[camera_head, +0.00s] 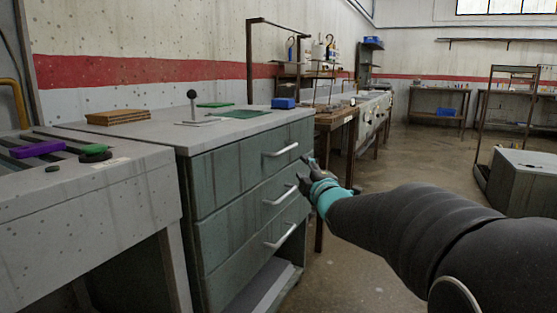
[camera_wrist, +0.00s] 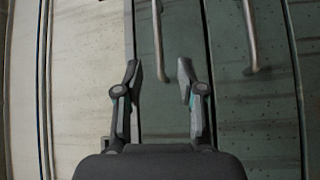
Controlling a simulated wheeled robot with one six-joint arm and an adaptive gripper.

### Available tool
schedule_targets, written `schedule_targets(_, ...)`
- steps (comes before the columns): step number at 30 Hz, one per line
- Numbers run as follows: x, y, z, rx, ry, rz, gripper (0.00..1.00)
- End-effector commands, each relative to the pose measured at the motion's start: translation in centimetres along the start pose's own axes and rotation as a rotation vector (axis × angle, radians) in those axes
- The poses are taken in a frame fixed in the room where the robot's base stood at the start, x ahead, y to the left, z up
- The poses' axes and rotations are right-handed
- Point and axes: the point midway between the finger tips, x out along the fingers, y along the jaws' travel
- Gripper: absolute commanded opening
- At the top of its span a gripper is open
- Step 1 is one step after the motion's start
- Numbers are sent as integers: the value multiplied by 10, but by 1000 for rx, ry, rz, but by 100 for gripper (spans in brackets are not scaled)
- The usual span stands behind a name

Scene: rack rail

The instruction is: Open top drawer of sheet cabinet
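The sheet cabinet (camera_head: 240,177) is grey-green with three stacked drawers, and all look closed. The top drawer (camera_head: 225,175) has a pale bar handle (camera_head: 281,150). My gripper (camera_head: 306,170) is dark with teal parts, in front of the drawer fronts, just right of and slightly below that handle. In the wrist view my gripper (camera_wrist: 160,71) is open and empty. A bar handle (camera_wrist: 157,40), apparently the top drawer's, shows in line with the gap between the fingertips. I see no contact; the distance to it is hard to tell.
Lower handles (camera_head: 280,195) stick out below; another handle (camera_wrist: 250,35) shows right in the wrist view. A workbench (camera_head: 335,125) stands behind. The floor (camera_head: 345,270) right of the cabinet is clear.

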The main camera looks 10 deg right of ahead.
Motion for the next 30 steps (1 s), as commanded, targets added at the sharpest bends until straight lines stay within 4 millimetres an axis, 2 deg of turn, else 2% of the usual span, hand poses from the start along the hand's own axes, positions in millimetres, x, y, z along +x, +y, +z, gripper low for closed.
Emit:
schedule_targets(8,24,0,-2,-37,25,27,39)
schedule_targets(21,104,2,-4,-34,23,26,39)
schedule_targets(30,138,3,-4,-34,22,26,39)
